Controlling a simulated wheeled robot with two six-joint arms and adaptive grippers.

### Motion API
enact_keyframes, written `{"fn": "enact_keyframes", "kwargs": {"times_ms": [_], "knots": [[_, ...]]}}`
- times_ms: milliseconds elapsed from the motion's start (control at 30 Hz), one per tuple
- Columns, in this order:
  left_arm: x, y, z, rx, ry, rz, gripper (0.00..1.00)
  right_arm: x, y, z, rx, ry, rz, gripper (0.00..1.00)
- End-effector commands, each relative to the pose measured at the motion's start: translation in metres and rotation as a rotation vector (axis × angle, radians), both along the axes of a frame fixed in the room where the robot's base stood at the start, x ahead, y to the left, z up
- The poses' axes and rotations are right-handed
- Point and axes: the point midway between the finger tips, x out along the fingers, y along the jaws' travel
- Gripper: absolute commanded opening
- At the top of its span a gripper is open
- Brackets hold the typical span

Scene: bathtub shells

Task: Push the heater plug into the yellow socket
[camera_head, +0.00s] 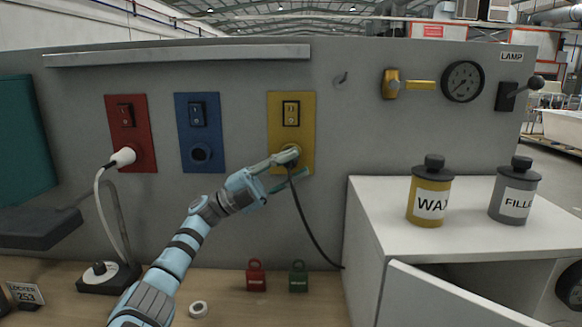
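The yellow socket (276,102) is a plate on the grey wall with a switch on top; its lower opening is covered by my gripper. My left gripper (287,168) reaches in from the lower left, right in front of the lower part of the plate. Its fingers are around the heater plug, which is mostly hidden between them. The plug's dark cable (303,219) hangs from the fingers down to the right, towards the cabinet. I cannot tell how far the plug sits in the socket. My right gripper is not in view.
A blue socket (187,108) is empty; a red socket (142,104) holds a white plug (123,157). A white cabinet (384,241) with wax (417,213) and filler (508,217) cans stands right.

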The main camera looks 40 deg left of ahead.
Motion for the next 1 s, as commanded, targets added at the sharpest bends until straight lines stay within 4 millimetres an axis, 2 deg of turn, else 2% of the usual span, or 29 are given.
{"fn": "enact_keyframes", "kwargs": {"times_ms": [367, 733, 833, 1000], "knots": [[-0.005, 0.007, -0.006, 0.002, 0.004, 0.001, 0.29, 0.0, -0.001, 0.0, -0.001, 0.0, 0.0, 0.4], [-0.056, 0.069, -0.051, -0.002, 0.002, 0.004, 0.29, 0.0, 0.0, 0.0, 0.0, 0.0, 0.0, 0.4], [-0.064, 0.077, -0.058, -0.001, -0.001, 0.002, 0.29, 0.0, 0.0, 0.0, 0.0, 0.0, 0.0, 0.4], [-0.067, 0.08, -0.06, 0.001, -0.001, 0.0, 0.29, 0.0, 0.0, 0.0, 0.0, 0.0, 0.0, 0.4]]}}
